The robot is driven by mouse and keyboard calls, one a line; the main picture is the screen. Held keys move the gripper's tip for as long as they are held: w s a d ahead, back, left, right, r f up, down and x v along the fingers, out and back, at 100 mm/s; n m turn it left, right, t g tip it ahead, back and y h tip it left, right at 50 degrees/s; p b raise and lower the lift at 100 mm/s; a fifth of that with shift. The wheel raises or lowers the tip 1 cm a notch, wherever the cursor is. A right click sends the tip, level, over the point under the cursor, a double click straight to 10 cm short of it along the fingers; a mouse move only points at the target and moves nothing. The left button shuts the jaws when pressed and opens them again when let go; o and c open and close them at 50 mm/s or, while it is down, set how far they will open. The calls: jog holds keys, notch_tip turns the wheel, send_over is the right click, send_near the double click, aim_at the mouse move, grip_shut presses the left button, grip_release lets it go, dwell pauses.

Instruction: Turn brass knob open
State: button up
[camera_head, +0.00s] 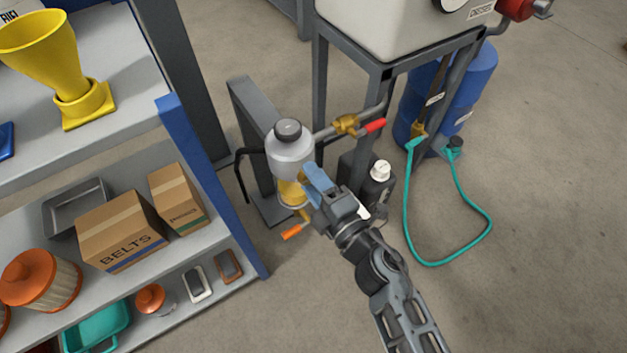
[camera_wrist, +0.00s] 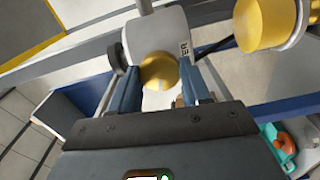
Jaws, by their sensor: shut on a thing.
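The round brass knob (camera_wrist: 158,71) shows in the wrist view between my two blue fingers, against a pale housing (camera_wrist: 165,32) with a partly hidden label. My gripper (camera_wrist: 163,88) is shut on the knob, one finger on each side. In the head view my gripper (camera_head: 310,182) reaches in from the lower right to the filter unit (camera_head: 290,155), which has a white body, a dark cap and an amber bowl (camera_head: 291,192). My fingers hide the knob there. I cannot tell how far the knob is turned.
An orange-handled valve (camera_head: 292,232) is below the bowl, close to my gripper. A red-handled brass valve (camera_head: 347,124) is on the pipe above right. A shelf (camera_head: 165,240) is at left. Floor at right is mostly clear, except a teal hose (camera_head: 458,262).

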jog(key=shift+f+n, duration=0.1)
jog(key=shift+n, duration=1.2)
jog(key=o, duration=1.1)
jog(key=shift+c, duration=0.2)
jog(key=shift+s, duration=0.1)
jog(key=v, duration=0.7)
jog(key=shift+s+d+p, duration=0.2)
jog(key=shift+s+p, duration=0.1)
